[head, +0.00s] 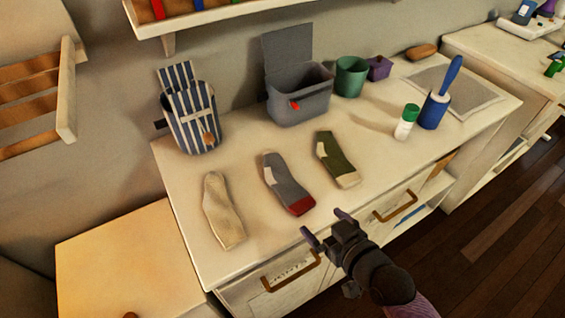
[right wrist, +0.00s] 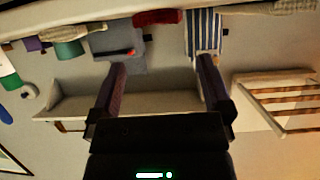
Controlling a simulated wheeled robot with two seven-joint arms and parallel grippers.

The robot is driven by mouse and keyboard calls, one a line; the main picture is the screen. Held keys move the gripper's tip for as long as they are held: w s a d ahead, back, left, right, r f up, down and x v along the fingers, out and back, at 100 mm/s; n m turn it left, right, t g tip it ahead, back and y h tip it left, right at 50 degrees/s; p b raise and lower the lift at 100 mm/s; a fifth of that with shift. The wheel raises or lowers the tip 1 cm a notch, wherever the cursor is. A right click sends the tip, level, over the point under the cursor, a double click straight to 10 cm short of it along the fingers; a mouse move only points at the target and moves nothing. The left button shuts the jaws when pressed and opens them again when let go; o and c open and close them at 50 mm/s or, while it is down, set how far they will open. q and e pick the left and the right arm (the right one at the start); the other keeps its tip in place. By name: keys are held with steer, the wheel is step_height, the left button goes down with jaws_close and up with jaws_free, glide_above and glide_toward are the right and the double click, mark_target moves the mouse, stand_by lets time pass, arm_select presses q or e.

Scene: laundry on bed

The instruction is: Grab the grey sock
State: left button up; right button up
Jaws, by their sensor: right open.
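The grey sock (head: 285,180), with a dark red toe and a pale heel patch, lies flat on the cream counter between two other socks. My right gripper (head: 325,226) is open and empty near the counter's front edge, just in front of the sock's red toe and apart from it. In the right wrist view the two fingers (right wrist: 162,68) are spread with nothing between them. A dark red patch at the top of that view looks like the sock's toe (right wrist: 157,17). My left gripper is not in view.
A beige sock (head: 223,210) lies left of the grey one, and a green sock (head: 337,160) lies right. Behind stand a striped bin (head: 192,120), a grey lidded box (head: 298,100) and a green cup (head: 351,77). The counter (head: 280,240) has drawer handles in front.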

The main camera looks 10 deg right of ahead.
mark_target(304, 205)
steer(key=b+x, duration=0.1)
steer(key=x, duration=0.1)
steer(key=b+x, duration=0.1)
steer(key=x, duration=0.2)
steer(key=b+x, duration=0.1)
steer(key=x, duration=0.1)
steer(key=shift+w+f, duration=0.25)
steer(key=shift+f, duration=0.2)
steer(key=shift+w+a, duration=0.15)
steer(key=shift+w, duration=0.1)
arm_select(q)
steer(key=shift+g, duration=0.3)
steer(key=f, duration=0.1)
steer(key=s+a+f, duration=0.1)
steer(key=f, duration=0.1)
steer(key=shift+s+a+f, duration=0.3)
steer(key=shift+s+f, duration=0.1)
arm_select(e)
steer(key=shift+r, duration=0.1)
steer(key=c, duration=0.9)
